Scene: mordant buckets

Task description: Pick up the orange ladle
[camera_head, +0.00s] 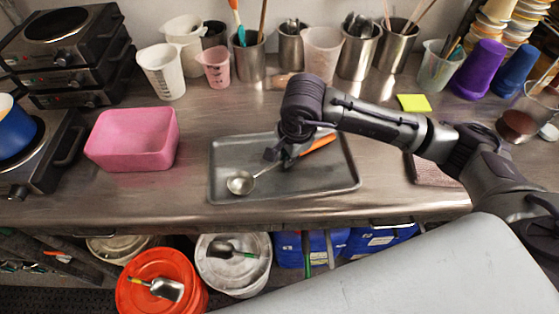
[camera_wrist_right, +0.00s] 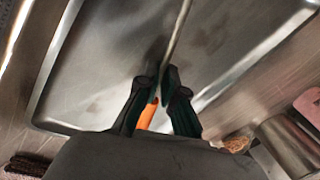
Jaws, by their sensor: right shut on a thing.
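The ladle has a round metal bowl (camera_head: 240,183), a thin metal shaft and an orange handle (camera_head: 319,145). It lies slantwise over the grey metal tray (camera_head: 338,182), bowl toward the front left. My right gripper (camera_head: 280,157) is down at the middle of the ladle, shut on it. In the right wrist view the fingers (camera_wrist_right: 158,88) close around the ladle where the orange handle (camera_wrist_right: 147,114) meets the shaft (camera_wrist_right: 178,38). Whether the ladle touches the tray is hard to tell. My left gripper is not in view.
A pink tub (camera_head: 133,138) stands left of the tray. Metal cups, measuring jugs and a purple cup (camera_head: 480,70) line the back. A yellow note (camera_head: 413,102) lies behind my right arm. Buckets, one orange (camera_head: 160,284), stand below the front edge.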

